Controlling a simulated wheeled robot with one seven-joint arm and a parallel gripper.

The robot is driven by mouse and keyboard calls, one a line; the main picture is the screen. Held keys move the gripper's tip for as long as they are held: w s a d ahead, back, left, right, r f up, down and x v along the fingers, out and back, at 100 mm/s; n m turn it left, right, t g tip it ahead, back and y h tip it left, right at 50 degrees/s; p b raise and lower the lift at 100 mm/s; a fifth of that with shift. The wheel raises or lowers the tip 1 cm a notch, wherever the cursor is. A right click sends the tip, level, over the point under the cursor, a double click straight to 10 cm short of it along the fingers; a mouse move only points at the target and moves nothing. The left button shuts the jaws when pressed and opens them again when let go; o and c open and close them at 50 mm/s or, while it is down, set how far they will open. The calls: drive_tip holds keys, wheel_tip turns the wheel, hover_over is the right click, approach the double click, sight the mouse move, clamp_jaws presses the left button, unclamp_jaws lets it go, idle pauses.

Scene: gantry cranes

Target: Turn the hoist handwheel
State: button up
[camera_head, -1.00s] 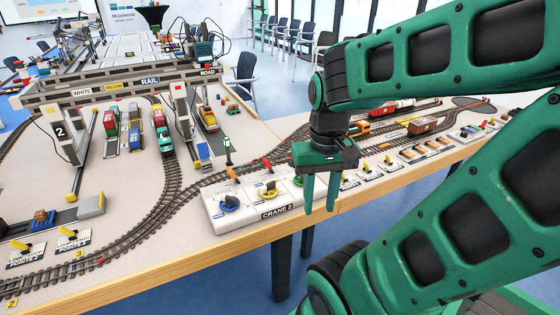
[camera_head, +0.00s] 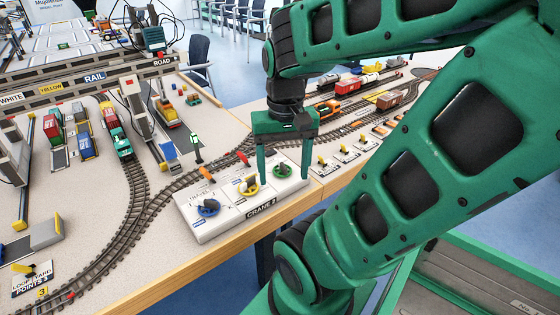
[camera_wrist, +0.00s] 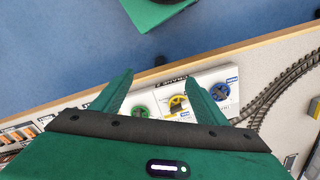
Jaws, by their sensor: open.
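The white CRANE 2 panel (camera_head: 222,222) lies at the table's front edge with a blue handwheel (camera_head: 208,208), a yellow handwheel (camera_head: 248,185) and a green handwheel (camera_head: 283,170). The wheel labels are too small to read surely, so I cannot tell which is the hoist. My gripper (camera_head: 284,180) is open and empty, pointing down at the panel's right part, its fingers showing on either side of the green wheel. In the wrist view the green wheel (camera_wrist: 140,112) and yellow wheel (camera_wrist: 178,103) show between the fingers, and the blue wheel (camera_wrist: 220,91) lies outside them. I see no contact.
Small orange and red levers stand along the panel's back edge. Curved track (camera_head: 140,205) runs to the left. Several small lever plates (camera_head: 342,153) and rail wagons (camera_head: 377,97) lie to the right.

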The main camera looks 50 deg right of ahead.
drive_tip(key=w+d+m, duration=0.6)
drive_tip(key=m, duration=1)
approach(282, 163)
wheel_tip(282, 163, down, 9)
drive_tip(key=shift+r, duration=0.15)
drive_tip(key=c, duration=1.1)
